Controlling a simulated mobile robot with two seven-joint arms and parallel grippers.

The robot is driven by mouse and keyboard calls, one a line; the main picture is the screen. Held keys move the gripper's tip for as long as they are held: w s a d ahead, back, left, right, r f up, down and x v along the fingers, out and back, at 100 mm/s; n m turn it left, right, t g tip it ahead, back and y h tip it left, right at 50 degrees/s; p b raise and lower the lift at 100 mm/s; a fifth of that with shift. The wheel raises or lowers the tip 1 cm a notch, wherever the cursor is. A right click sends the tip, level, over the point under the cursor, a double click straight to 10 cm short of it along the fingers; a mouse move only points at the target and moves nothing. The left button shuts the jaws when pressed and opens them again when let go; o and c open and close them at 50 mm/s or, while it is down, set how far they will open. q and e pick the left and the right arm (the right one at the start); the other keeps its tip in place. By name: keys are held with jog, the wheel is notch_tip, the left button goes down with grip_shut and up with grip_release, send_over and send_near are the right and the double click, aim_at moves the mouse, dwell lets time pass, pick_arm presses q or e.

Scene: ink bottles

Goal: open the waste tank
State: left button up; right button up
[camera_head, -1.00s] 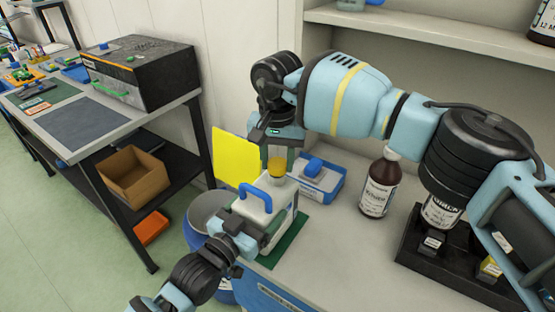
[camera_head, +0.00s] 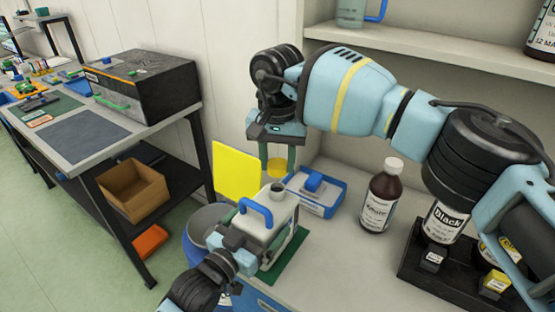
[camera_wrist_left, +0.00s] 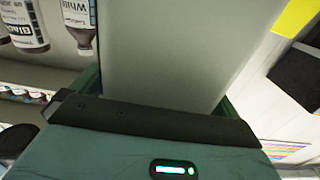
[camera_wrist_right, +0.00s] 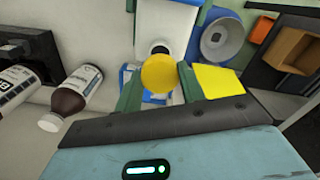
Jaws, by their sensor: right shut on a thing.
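The waste tank (camera_head: 279,240), a white can with a blue handle (camera_head: 257,208), stands on a green mat (camera_head: 291,262) at the counter's left end. Its dark neck opening (camera_head: 277,188) is uncovered. My right gripper (camera_head: 278,162) is shut on the yellow cap (camera_head: 277,169) and holds it just above the neck. The cap also shows between the fingers in the right wrist view (camera_wrist_right: 159,74). My left gripper (camera_head: 238,252) is at the tank's near side; in the left wrist view its fingers sit against both sides of the tank body (camera_wrist_left: 165,55).
A blue-and-white box (camera_head: 318,193) stands behind the tank. A brown bottle (camera_head: 380,197) and a black rack (camera_head: 425,258) with bottles are to the right. A yellow panel (camera_head: 236,172) and a blue drum (camera_head: 197,240) are at the left.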

pick_arm(q)
jog(key=v, duration=1.2)
jog(key=shift+b, duration=0.3)
pick_arm(e)
jog(key=shift+f, duration=0.75)
